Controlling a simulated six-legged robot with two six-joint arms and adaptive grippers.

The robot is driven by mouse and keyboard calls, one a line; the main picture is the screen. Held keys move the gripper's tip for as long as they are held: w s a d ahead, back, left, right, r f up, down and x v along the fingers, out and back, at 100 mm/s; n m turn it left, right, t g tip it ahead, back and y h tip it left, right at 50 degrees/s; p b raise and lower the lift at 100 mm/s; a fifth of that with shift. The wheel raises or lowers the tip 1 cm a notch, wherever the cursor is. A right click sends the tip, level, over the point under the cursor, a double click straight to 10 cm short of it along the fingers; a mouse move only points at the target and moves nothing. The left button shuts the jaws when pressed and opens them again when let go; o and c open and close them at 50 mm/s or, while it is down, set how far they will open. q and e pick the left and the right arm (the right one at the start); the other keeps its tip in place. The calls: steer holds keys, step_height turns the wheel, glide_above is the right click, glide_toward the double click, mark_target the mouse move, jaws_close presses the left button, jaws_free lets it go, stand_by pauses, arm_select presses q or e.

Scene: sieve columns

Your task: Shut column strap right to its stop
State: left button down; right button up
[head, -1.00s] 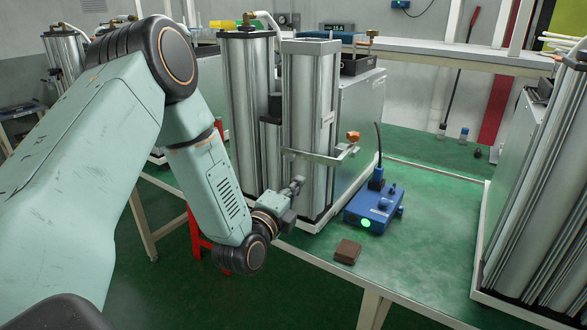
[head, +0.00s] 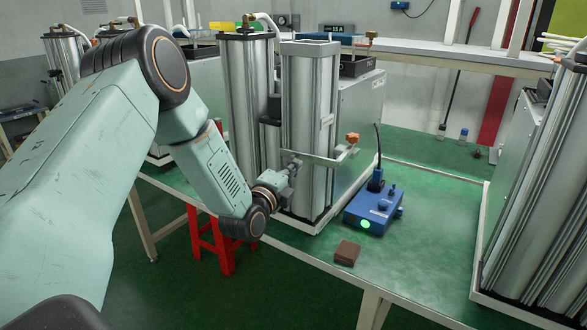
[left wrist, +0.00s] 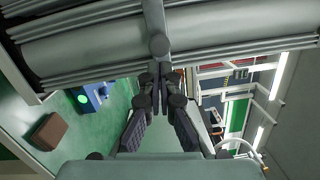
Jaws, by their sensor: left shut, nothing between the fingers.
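The grey column strap (head: 322,160) runs level across the front of the right-hand silver column (head: 308,100) of the pair in the middle of the head view. An orange knob (head: 353,138) shows at its right end. In the left wrist view the strap (left wrist: 154,16) comes down from the top edge to a rounded end. My left gripper (head: 294,165) is shut and empty at the strap's left end. Its fingertips (left wrist: 160,70) are right by the rounded end; I cannot tell whether they touch. My right gripper is not in view.
A blue device (head: 374,208) with a green light and an upright cable stands right of the column. A brown block (head: 347,252) lies near the front edge of the green bench (head: 430,240). A large ribbed column unit (head: 540,200) stands at the right.

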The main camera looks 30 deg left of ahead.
arm_select(q)
steer(key=shift+a, duration=0.1)
steer(key=shift+w+a+p, duration=0.25)
steer(key=shift+a, duration=0.25)
steer(key=shift+w+a+p, duration=0.2)
steer(key=shift+w+a, duration=0.05)
steer(key=shift+a, duration=0.25)
